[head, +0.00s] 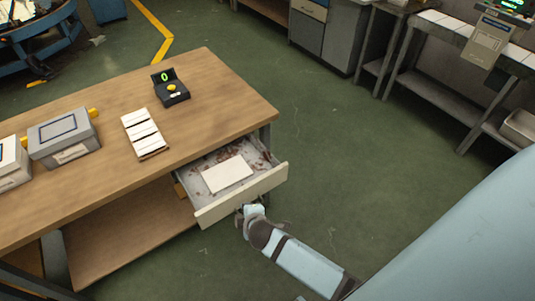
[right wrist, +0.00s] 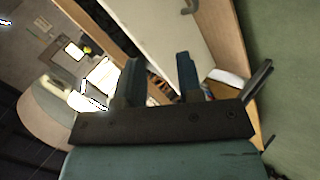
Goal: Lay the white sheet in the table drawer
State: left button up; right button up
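The white sheet (head: 227,174) lies flat inside the open table drawer (head: 243,196), on its speckled grey floor. The drawer is pulled out from the right part of the wooden table, and its pale front panel faces the lower right. My right gripper (head: 250,210) is at the outer side of that panel, near its middle; its fingertips are partly hidden there. In the right wrist view the two fingers (right wrist: 158,78) stand apart with nothing seen held between them, and a pale panel lies just beyond. My left gripper is in neither view.
The wooden table (head: 205,85) carries a black device with a green 0 (head: 171,88), a board with white strips (head: 145,133) and grey boxes (head: 63,137) at the left. Green floor is clear right of the drawer. Cabinets and a metal bench (head: 440,95) stand at the back.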

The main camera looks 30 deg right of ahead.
jog(key=s+r+m+y, duration=0.2)
jog(key=s+m, duration=0.3)
jog(key=s, duration=0.3)
jog(key=s+r+m+y, duration=0.2)
jog(key=s+m, duration=0.2)
jog(key=s, duration=0.4)
jog(key=shift+m+t+y, duration=0.4)
notch_tip(320, 180, up, 5)
jog(key=p, duration=0.5)
jog(key=shift+d+r+p, duration=0.1)
jog(key=shift+r+p, duration=0.05)
jog(key=shift+p, duration=0.2)
jog(key=shift+r, duration=0.15)
